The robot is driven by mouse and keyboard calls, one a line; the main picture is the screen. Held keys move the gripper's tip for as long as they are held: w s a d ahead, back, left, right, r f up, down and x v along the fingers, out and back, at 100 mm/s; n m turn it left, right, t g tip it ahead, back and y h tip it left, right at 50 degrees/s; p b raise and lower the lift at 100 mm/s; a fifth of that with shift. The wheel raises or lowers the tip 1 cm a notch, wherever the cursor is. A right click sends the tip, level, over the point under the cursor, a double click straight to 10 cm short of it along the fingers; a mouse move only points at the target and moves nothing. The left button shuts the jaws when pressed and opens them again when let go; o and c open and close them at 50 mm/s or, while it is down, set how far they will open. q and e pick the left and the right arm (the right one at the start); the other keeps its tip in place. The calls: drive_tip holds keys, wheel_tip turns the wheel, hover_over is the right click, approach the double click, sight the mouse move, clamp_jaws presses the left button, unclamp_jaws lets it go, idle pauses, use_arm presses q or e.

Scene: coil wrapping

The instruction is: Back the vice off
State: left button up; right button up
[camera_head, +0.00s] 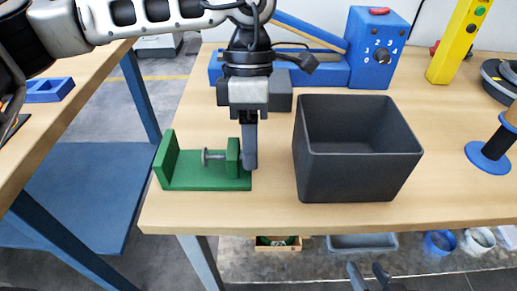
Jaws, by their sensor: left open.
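The green vice (195,183) stands at the front left of the table, with an upright end plate at its left. A grey screw with a round head (209,157) runs to the smaller green jaw block (233,158) near the right end. My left gripper (250,160) points down at the right side of that block, with its fingers close beside or touching it. It is open; one finger hides most of the other. My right gripper (369,273) shows only its dark fingertips at the bottom edge, apart and empty, below the table's front edge.
A dark open bin (355,165) stands just right of the vice. Behind are a blue machine with a dial (376,62), a yellow post with buttons (459,40) and, at right, a blue-based spool (488,157).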

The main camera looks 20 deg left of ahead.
use_arm(q)
drive_tip(key=c, duration=0.6)
use_arm(e)
drive_tip(key=shift+w+r, duration=0.15)
drive_tip(key=shift+r, duration=0.05)
use_arm(q)
drive_tip(key=t+b, duration=0.1)
drive_tip(key=b, duration=0.1)
drive_tip(key=t+b, duration=0.2)
drive_tip(key=b, duration=0.1)
drive_tip(key=shift+s+d+f+y, duration=0.1)
drive_tip(key=shift+s+y, duration=0.3)
drive_tip(key=shift+r, duration=0.2)
use_arm(e)
wheel_tip(320, 180, down, 5)
drive_tip(key=shift+d+r, duration=0.1)
use_arm(q)
drive_tip(key=shift+f, duration=0.1)
